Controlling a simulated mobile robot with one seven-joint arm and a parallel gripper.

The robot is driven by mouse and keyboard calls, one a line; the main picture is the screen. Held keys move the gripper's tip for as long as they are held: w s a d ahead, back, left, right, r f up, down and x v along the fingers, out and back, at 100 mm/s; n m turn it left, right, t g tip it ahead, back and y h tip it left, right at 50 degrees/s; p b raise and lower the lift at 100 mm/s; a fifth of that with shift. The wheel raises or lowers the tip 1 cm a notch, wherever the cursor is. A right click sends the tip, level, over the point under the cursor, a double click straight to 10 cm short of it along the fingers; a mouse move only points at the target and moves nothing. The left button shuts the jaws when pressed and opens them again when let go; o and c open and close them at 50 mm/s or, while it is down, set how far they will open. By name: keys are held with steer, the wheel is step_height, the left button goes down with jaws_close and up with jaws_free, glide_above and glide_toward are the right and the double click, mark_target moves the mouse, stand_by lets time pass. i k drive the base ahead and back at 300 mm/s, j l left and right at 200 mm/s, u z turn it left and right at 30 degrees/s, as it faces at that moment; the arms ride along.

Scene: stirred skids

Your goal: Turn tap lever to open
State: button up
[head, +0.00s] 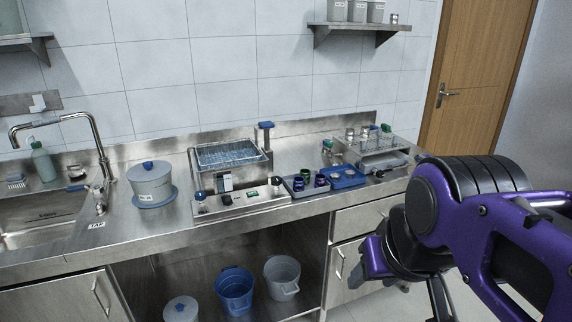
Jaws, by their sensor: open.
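The tap (99,140) is a chrome gooseneck at the left, and its spout curves over the sink (40,215). A small chrome fitting (100,196) stands at the counter edge under the tap, with a white "TAP" label (97,224) in front of it. A small blue-ended piece (77,188) juts left beside it; I cannot tell for sure that this is the lever. My gripper (372,262) is at the lower right, in front of the drawers, far from the tap. It is open and looks empty; my arm partly hides it.
A grey lidded bucket (152,188) stands right of the tap. A wire-basket bath (230,160), a control panel (240,200) and a blue tray (347,178) line the steel counter. Several buckets, one blue (235,290), sit below. The drawers (375,215) are shut. A wooden door (478,85) is behind.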

mark_target(98, 188)
steer(key=u, duration=1.45)
steer(key=i+j+z, duration=0.35)
steer(key=i+j, duration=0.15)
steer(key=i, duration=0.15)
steer(key=i+j+z, duration=0.3)
steer(key=i+j, duration=0.3)
